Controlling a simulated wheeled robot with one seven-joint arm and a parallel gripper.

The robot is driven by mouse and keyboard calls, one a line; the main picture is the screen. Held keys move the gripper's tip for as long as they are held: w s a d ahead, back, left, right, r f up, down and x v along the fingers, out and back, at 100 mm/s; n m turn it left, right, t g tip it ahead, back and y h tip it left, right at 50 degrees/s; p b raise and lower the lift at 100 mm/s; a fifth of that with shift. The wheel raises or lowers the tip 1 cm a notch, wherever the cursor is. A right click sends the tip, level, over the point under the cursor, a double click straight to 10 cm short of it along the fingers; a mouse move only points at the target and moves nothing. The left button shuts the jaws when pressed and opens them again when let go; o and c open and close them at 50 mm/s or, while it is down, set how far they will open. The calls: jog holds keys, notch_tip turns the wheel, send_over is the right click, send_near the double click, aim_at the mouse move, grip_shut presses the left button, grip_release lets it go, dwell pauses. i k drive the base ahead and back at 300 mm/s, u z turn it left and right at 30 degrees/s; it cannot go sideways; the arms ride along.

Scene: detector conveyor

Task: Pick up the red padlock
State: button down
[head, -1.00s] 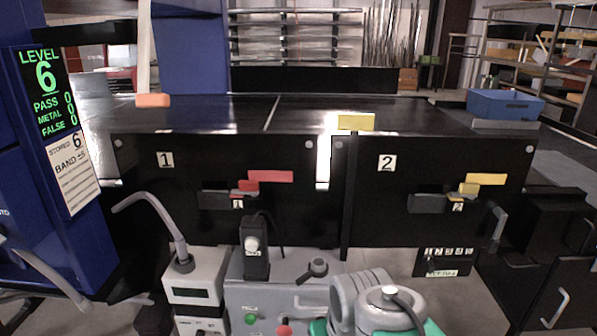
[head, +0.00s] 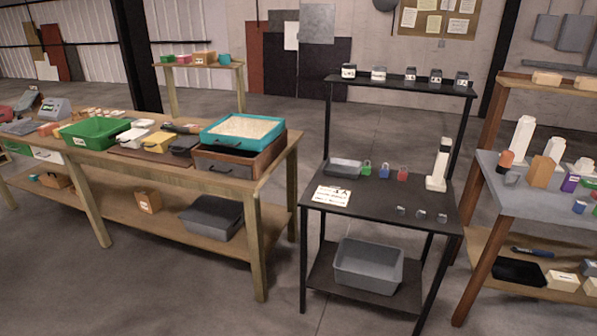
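The red padlock (head: 403,173) stands on the top of a small black table (head: 385,205) in the middle right of the head view. A blue padlock (head: 384,171) and a green padlock (head: 367,168) stand in a row to its left. A white upright device (head: 439,166) is to its right. My gripper is not in view, so its state and its distance from the padlock do not show.
A grey tray (head: 344,168) and a white card (head: 332,195) lie left of the padlocks. Several small silver items lie in front. A black shelf (head: 400,86) rises behind. A wooden workbench (head: 255,180) stands left, another table (head: 530,185) right. Floor in front is clear.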

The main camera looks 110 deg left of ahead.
aim_at(402, 177)
jog(key=u, duration=0.75)
jog(key=i, duration=0.3)
jog(key=u, duration=2.55)
jog(key=i, duration=3.05)
jog(key=z, duration=0.15)
